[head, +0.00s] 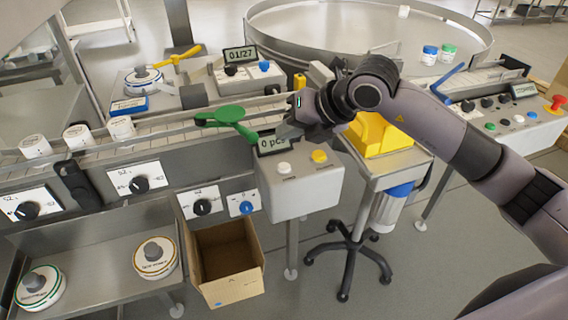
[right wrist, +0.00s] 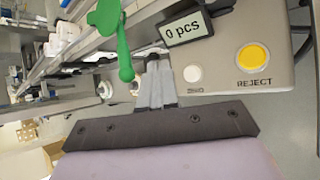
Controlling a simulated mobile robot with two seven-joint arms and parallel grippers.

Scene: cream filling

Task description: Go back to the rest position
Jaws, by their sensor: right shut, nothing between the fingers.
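My right gripper (head: 284,130) is shut and empty. In the head view its arm comes in from the right, and the gripper is just above the counter box (head: 290,190), close to the "0 pcs" display (head: 272,143). In the right wrist view the closed fingers (right wrist: 153,70) point toward the box, beside the display (right wrist: 186,27). The white button (right wrist: 192,74) and yellow REJECT button (right wrist: 253,58) are in plain sight to the right of the fingers. My left gripper is in neither view.
A green lever (head: 228,117) reaches over the conveyor (head: 175,125), close to my right gripper. White jars (head: 78,136) stand on the belt. An open cardboard box (head: 228,286) is below. A yellow bin (head: 384,135) sits under my right forearm, and a round turntable (head: 350,45) is behind.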

